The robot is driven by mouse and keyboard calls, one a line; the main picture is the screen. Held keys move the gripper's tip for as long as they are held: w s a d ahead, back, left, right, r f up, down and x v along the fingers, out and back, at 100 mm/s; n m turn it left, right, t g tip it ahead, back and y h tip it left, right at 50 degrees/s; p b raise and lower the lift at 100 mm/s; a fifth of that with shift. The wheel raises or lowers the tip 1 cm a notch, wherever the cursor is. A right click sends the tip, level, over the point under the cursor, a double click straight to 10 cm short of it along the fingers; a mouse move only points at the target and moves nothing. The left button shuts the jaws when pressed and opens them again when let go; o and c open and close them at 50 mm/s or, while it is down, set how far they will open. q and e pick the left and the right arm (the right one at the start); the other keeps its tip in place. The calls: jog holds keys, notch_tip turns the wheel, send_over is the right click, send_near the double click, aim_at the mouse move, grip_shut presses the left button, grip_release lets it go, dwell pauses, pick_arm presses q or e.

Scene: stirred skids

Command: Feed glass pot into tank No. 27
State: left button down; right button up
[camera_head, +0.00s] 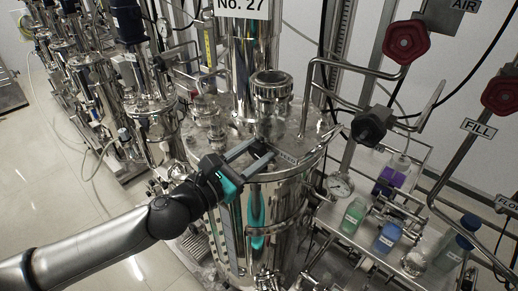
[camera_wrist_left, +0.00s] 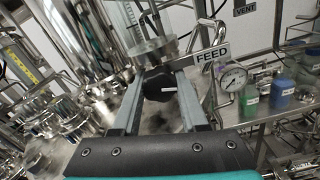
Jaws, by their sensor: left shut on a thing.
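Tank No. 27 (camera_head: 285,205) is a shiny steel vessel with a numbered sign (camera_head: 244,8) above it. My left gripper (camera_head: 262,152) reaches over its lid, just in front of a capped steel fitting (camera_head: 271,92). In the left wrist view its fingers are shut on a black knob (camera_wrist_left: 159,87) with a small white label. A FEED sign (camera_wrist_left: 212,57) is close to the right finger. A clear glass vessel (camera_head: 415,263), perhaps the glass pot, stands on the side shelf, apart from the gripper. My right gripper is not in view.
The shelf right of the tank holds green (camera_head: 354,215), blue (camera_head: 387,237) and purple bottles. A pressure gauge (camera_head: 339,186) and pipes crowd the tank's right side. Red valve knobs (camera_head: 407,41) hang at upper right.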

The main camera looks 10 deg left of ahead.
pick_arm(q)
jog(key=shift+r+m+p, duration=0.15)
jog(key=shift+m+p, duration=0.95)
jog(key=shift+p, duration=0.4)
jog(key=shift+m+p, duration=0.65)
jog(key=shift+m, duration=0.35)
jog(key=shift+c, duration=2.2)
grip_release()
jog(key=shift+f, duration=0.2)
